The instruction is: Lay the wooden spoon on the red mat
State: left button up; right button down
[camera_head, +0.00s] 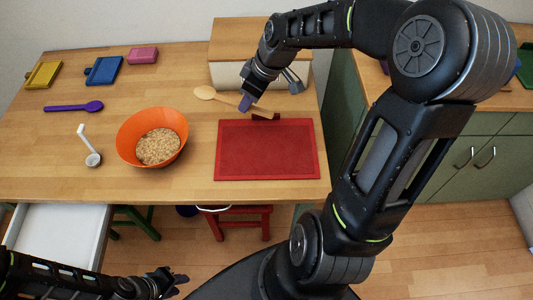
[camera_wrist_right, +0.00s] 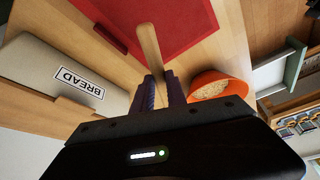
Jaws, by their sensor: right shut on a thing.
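The wooden spoon (camera_head: 205,92) is light brown, with its bowl to the left and its handle running right toward the far edge of the red mat (camera_head: 267,155). My right gripper (camera_head: 248,102) is shut on the spoon's handle behind the mat. In the right wrist view the handle (camera_wrist_right: 150,45) sticks out from between the fingers (camera_wrist_right: 160,92), its end overlapping the mat's edge (camera_wrist_right: 185,25); the spoon's bowl is hidden there. The mat is flat and bare on the counter. My left gripper (camera_head: 172,283) is low at the front, away from the counter, its jaws unclear.
An orange bowl (camera_head: 135,125) of grainy food stands left of the mat. A bread box (camera_head: 230,75) stands behind. A white ladle (camera_head: 92,158), purple spoon (camera_head: 75,106), blue board (camera_head: 104,70), yellow board (camera_head: 43,75) and pink block (camera_head: 143,56) lie left. An open drawer (camera_head: 62,235) juts out in front.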

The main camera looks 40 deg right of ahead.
jog(key=s+d+f+n+g+y+b, duration=0.1)
jog(key=s+d+f+n+b, duration=0.3)
jog(key=s+d+n, duration=0.1)
jog(key=s+d, duration=0.1)
jog(key=s, duration=0.1)
jog(key=shift+s+y+b, duration=0.3)
jog(key=shift+s, duration=0.1)
send_over(277, 148)
jog(key=s+d, duration=0.1)
jog(key=shift+d+f, duration=0.1)
jog(key=shift+f, duration=3.05)
jog(key=shift+f, duration=1.9)
jog(key=c, duration=1.3)
grip_release()
jog(key=shift+c, duration=0.2)
jog(key=shift+r, duration=0.1)
